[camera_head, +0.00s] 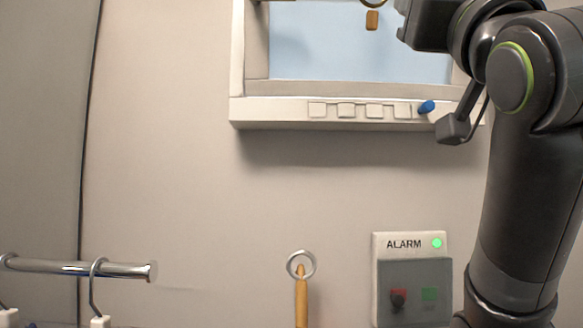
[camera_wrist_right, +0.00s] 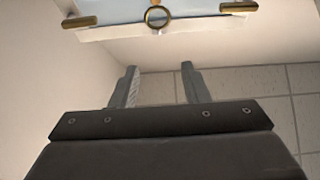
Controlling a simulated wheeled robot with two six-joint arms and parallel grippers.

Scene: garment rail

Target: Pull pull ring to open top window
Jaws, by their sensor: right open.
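The pull ring (camera_wrist_right: 157,17) is a brass-coloured ring at the top of the right wrist view, in front of a pale, light-blue-paned top window (camera_wrist_right: 112,32). In the head view only its lower arc shows at the upper edge, with a small orange-brown tab (camera_head: 372,20) just below. My right gripper (camera_wrist_right: 157,66) has its two fingers spread, with nothing between them. In the wrist view the ring appears beyond the fingertips, apart from them. In the head view the right arm reaches up at the right and its fingers are not clearly visible. My left gripper is not in view.
Below are an alarm box (camera_head: 400,244), a wooden rod with a metal ring (camera_head: 301,290), and a chrome rail (camera_head: 80,267) with hangers. The middle wall is clear.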

